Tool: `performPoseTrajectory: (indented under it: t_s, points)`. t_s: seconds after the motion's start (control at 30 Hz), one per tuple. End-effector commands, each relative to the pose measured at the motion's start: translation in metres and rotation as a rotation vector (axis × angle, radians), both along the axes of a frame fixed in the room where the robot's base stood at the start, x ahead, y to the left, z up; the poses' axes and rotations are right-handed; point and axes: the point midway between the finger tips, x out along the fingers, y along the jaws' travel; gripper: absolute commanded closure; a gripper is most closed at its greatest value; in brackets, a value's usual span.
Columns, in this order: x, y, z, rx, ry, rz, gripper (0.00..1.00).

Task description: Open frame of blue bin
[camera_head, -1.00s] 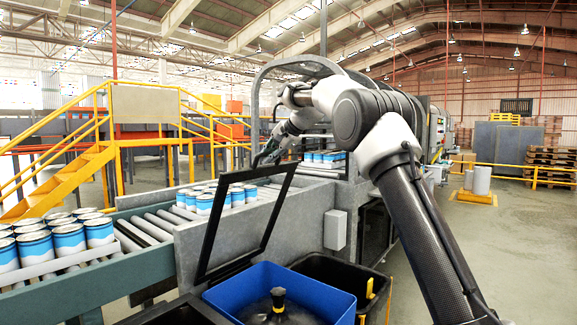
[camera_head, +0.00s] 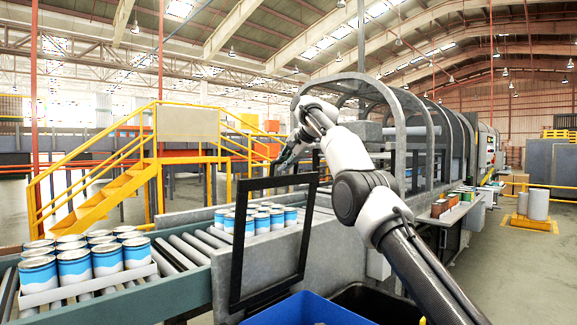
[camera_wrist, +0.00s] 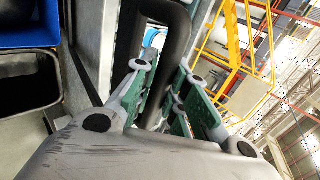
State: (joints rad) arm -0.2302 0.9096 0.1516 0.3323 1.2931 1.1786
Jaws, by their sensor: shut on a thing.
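The black rectangular frame (camera_head: 237,245) stands nearly upright above the blue bin (camera_head: 310,311), whose rim shows at the bottom of the head view. My gripper (camera_head: 285,160) is at the frame's top edge. In the wrist view my gripper (camera_wrist: 160,85) has its green-padded fingers either side of a dark bar (camera_wrist: 178,45) of the frame, shut on it. The blue bin (camera_wrist: 28,25) also shows at the wrist view's top left. The frame's lower edge meets the bin area, but the hinge is not clear.
A roller conveyor (camera_head: 185,250) carrying blue-and-white cans (camera_head: 73,266) runs behind the frame. A grey panel (camera_head: 335,245) stands close behind it. A black bin (camera_head: 362,298) adjoins the blue bin. Yellow stairs (camera_head: 120,195) stand farther back.

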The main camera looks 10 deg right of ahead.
Motion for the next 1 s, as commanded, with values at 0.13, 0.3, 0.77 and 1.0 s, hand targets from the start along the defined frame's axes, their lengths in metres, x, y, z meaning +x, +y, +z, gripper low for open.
performPoseTrajectory:
  t_s: [0.13,0.3,0.77,1.0]
  points:
    - [-0.0003,0.0011,0.0009,-0.001,-0.002,0.001,1.00]
    - [-0.0004,0.0013,0.0010,-0.001,-0.002,0.001,1.00]
    - [-0.0004,0.0014,0.0005,-0.001,0.000,0.001,0.63]
    - [-0.0048,-0.0026,0.0084,0.001,-0.002,-0.001,0.63]
